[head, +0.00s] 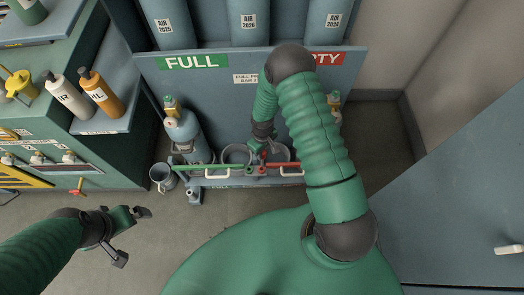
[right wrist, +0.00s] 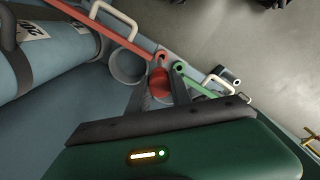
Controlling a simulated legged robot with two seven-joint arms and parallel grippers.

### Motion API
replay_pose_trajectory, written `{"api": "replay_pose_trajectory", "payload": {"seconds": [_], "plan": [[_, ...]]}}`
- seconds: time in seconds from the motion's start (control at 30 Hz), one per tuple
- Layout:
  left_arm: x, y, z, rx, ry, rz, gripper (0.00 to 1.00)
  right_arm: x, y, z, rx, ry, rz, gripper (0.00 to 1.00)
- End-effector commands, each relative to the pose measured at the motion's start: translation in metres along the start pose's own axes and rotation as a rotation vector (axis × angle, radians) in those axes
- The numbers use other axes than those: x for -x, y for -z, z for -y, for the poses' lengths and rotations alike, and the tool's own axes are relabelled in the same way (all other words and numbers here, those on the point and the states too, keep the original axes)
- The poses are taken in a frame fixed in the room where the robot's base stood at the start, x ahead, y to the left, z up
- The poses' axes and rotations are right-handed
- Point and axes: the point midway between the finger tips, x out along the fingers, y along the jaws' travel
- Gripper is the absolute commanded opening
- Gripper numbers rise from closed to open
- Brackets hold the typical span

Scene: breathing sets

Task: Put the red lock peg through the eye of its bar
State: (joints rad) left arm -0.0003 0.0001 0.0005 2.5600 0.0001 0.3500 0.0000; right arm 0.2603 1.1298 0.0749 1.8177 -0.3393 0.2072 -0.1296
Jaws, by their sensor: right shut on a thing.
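The red lock peg (right wrist: 158,84) is between the fingers of my right gripper (right wrist: 164,90) in the right wrist view. In the head view my right gripper (head: 258,146) hangs over the middle of the rack front. The red bar (right wrist: 104,35) ends in an eye (right wrist: 161,57) close to the peg's head; I cannot tell whether the peg's lower end is in the eye. The red bar also shows in the head view (head: 316,164), partly behind my arm. My left gripper (head: 132,235) is open and empty at the lower left, above the floor.
A green bar (right wrist: 200,83) with its own eye lies just beside the red one. A cylinder (head: 182,134) stands on the rack's left, beside a grey cup (head: 162,176). Bottles (head: 102,92) stand on a left shelf. A blue-grey surface (head: 450,205) fills the right.

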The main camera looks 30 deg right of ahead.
Motion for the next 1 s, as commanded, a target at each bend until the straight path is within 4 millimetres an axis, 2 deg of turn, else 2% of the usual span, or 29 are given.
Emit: {"api": "replay_pose_trajectory", "payload": {"seconds": [1.0], "plan": [[-0.025,-0.006,0.000,0.001,0.000,0.000,1.00,-0.038,0.001,0.000,0.001,0.000,-0.001,0.00]]}}
